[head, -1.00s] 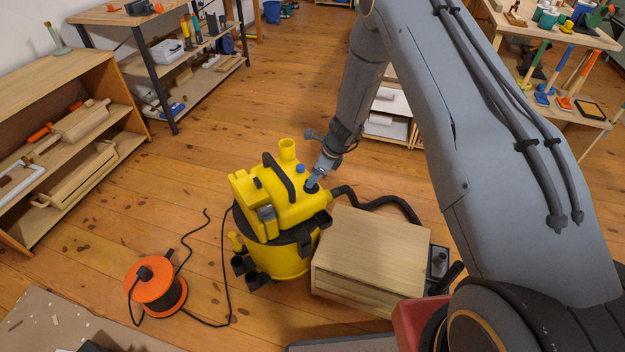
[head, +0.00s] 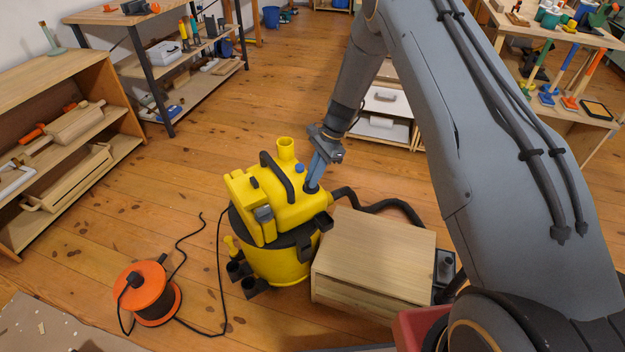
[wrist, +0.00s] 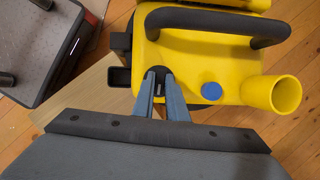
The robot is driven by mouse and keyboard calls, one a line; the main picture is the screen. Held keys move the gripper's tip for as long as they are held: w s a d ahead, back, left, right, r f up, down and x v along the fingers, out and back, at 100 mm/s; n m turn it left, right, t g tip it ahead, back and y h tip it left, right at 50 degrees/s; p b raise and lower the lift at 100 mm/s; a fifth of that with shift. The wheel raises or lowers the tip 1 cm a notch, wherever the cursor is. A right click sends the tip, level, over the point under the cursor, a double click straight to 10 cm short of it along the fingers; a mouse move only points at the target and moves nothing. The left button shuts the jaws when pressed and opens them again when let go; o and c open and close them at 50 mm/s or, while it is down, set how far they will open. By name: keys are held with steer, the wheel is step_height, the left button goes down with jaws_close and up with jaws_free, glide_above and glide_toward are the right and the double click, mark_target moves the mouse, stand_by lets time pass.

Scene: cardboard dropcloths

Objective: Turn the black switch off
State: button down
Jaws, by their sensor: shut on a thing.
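The yellow shop vacuum (head: 290,210) stands on the wooden floor with a black carry handle (head: 278,172) on top. The black switch (head: 311,189) is on its yellow top, beside a blue round knob (head: 299,169). My gripper (head: 313,184) reaches down from above with its fingertips at the switch. In the wrist view my gripper (wrist: 160,76) has its two blue-grey fingers on either side of the dark switch, shut on it. The fingers hide most of the switch, and I cannot read its position.
A light wooden box (head: 373,255) stands close right of the vacuum, with a black hose (head: 380,206) behind it. An orange cable reel (head: 147,290) and its cord lie at the left front. Shelves line the left wall. Floor behind the vacuum is clear.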

steer(key=shift+n+g, duration=0.3)
steer(key=shift+n, duration=0.4)
steer(key=shift+a, duration=0.1)
steer(key=c, duration=1.8)
jaws_free()
steer(key=shift+o, duration=0.2)
steer(key=v, duration=0.8)
steer(key=shift+b, duration=0.4)
